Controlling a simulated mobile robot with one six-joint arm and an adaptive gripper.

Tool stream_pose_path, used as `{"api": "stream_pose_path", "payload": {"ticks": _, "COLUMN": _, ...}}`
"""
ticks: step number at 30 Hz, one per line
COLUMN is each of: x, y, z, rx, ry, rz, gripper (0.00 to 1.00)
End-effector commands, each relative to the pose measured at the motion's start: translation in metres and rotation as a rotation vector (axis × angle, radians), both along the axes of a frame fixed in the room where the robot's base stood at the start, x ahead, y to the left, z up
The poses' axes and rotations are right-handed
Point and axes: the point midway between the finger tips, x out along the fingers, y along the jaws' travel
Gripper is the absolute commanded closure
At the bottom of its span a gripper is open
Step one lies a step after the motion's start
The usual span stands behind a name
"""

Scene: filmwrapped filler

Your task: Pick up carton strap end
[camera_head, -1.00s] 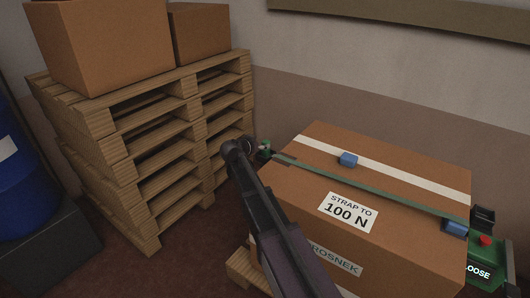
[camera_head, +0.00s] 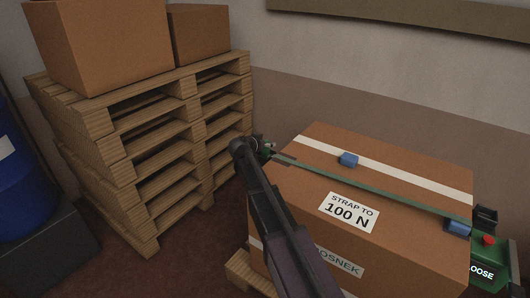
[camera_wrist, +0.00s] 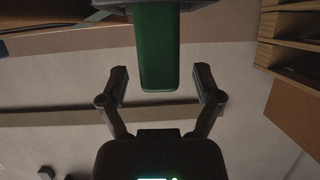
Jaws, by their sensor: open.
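The cardboard carton (camera_head: 420,175) stands on the right, with a green strap (camera_head: 380,187) across its top. A small green strap end (camera_head: 268,150) sticks out past the carton's left edge, partly hidden by my arm. In the wrist view the green strap end (camera_wrist: 158,50) hangs down from the top, and its lower tip shows between my fingers. My gripper (camera_wrist: 161,76) is open, with a gap on each side of the green end; I cannot tell how deep it sits. In the head view my gripper is mostly hidden behind my wrist at the carton's left edge.
A green tensioner (camera_head: 488,252) with a red button and a partly cut-off display stands at the carton's right.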

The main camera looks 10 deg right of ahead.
Motion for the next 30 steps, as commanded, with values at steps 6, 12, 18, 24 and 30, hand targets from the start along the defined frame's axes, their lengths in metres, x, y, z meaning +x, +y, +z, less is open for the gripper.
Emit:
{"api": "stream_pose_path", "payload": {"ticks": 6, "x": 0.0, "y": 0.0, "z": 0.0, "rx": 0.0, "ry": 0.0, "rz": 0.0, "gripper": 0.53}}
{"api": "stream_pose_path", "payload": {"ticks": 12, "x": 0.0, "y": 0.001, "z": 0.0, "rx": 0.0, "ry": 0.0, "rz": 0.001, "gripper": 1.0}}
{"api": "stream_pose_path", "payload": {"ticks": 18, "x": 0.0, "y": 0.001, "z": 0.0, "rx": 0.0, "ry": 0.0, "rz": 0.001, "gripper": 1.0}}
{"api": "stream_pose_path", "payload": {"ticks": 24, "x": 0.0, "y": 0.001, "z": 0.002, "rx": 0.0, "ry": 0.0, "rz": 0.001, "gripper": 1.0}}
{"api": "stream_pose_path", "payload": {"ticks": 30, "x": 0.0, "y": 0.001, "z": 0.011, "rx": 0.0, "ry": 0.0, "rz": 0.001, "gripper": 1.0}}
